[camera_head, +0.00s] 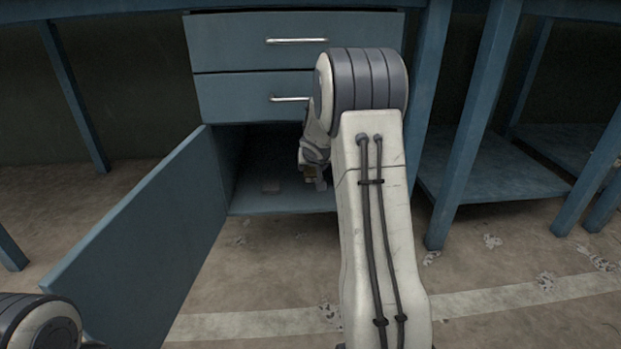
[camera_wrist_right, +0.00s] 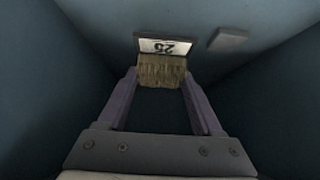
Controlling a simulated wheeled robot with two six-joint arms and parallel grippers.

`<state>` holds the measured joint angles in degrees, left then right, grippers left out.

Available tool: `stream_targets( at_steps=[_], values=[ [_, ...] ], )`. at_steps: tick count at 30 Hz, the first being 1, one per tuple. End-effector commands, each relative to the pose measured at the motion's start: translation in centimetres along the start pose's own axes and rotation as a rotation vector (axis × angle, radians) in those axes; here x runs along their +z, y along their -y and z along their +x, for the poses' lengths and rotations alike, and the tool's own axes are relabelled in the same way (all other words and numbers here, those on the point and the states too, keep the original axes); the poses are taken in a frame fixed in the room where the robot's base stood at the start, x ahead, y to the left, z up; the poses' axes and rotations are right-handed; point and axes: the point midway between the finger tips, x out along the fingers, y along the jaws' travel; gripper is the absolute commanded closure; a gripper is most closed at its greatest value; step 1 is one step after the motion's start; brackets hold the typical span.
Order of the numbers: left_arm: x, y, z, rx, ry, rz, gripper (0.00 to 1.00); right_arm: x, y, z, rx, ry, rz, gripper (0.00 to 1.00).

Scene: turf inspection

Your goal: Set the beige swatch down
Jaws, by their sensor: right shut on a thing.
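Whether the swatch touches the compartment floor I cannot tell. My left gripper is out of view; only a part of my left arm shows at the bottom left.
A small flat grey block (camera_wrist_right: 228,38) lies beside the swatch in the compartment; a flat piece also shows on its floor (camera_head: 271,187). The cabinet door (camera_head: 150,245) stands open at left. Two closed drawers (camera_head: 240,40) are above. Blue table legs (camera_head: 475,120) stand at right.

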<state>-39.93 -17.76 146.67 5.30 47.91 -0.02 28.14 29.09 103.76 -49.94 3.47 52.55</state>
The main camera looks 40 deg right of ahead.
Motion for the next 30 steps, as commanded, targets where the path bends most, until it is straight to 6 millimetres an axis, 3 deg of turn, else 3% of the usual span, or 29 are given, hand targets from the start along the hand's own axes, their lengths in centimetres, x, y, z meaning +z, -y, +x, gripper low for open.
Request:
stream_targets(
  at_steps=[3,9,17,20,30],
  values=[
    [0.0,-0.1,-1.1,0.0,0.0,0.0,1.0,-0.8,0.1,3.1,-0.005,0.005,-0.005,0.93],
    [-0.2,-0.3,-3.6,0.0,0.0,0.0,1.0,-2.0,-0.5,7.2,-0.006,0.004,-0.007,0.93],
    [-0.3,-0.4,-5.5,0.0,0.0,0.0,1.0,-2.6,-1.1,10.1,-0.006,0.001,-0.005,0.93],
    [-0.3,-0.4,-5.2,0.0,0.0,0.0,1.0,-2.3,-1.2,10.6,-0.005,0.001,-0.006,0.93],
    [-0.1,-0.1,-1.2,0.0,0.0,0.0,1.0,0.5,-1.3,13.4,-0.004,0.0,-0.004,0.93]
  ],
)
